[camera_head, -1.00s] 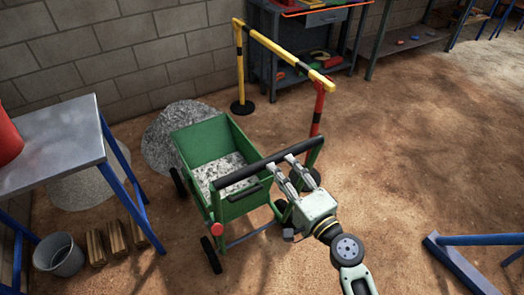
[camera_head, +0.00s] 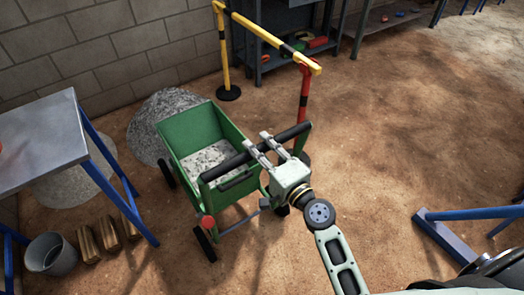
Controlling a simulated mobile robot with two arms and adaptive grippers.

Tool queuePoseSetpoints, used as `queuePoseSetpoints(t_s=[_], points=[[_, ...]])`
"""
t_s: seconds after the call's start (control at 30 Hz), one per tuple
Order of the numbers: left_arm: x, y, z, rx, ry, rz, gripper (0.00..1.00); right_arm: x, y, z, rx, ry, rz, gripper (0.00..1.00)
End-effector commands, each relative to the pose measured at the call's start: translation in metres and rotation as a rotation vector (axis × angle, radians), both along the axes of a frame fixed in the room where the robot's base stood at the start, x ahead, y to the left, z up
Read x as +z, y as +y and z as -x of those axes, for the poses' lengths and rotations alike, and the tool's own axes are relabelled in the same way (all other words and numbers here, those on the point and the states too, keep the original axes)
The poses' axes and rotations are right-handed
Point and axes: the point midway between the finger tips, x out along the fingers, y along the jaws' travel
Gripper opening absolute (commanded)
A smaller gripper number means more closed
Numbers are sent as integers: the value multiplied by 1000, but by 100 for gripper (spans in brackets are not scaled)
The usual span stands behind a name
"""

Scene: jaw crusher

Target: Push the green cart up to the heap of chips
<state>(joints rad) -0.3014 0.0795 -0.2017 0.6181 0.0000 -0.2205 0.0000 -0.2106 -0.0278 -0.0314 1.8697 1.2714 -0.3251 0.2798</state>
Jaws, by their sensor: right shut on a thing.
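The green cart (camera_head: 232,190) stands on its wheels in the middle of the head view, with grey chips (camera_head: 205,158) in its tub. My right gripper (camera_head: 260,145) is shut on the cart's black push bar (camera_head: 228,165), on the side facing me. A grey heap of chips (camera_head: 160,108) lies against the block wall, just beyond the cart's far left side. The cart hides part of this heap, so I cannot tell whether they touch. My left gripper is not in view.
A yellow-and-black barrier (camera_head: 262,35) with a red post (camera_head: 304,95) stands close behind and right of the cart. A metal table (camera_head: 40,140), another grey heap (camera_head: 70,185), a bucket (camera_head: 50,255) and wood blocks (camera_head: 88,244) are left. Open floor (camera_head: 400,130) lies right.

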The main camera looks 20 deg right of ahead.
Motion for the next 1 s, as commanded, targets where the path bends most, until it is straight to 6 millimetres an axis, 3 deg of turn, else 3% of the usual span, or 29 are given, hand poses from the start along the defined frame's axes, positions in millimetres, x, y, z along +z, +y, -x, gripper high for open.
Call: queuePoseSetpoints(t_s=[0.2,1.0], points=[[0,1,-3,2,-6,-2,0,0,0,0,0,1,0,0],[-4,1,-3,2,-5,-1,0,-6,0,1,1,4,1,0]])
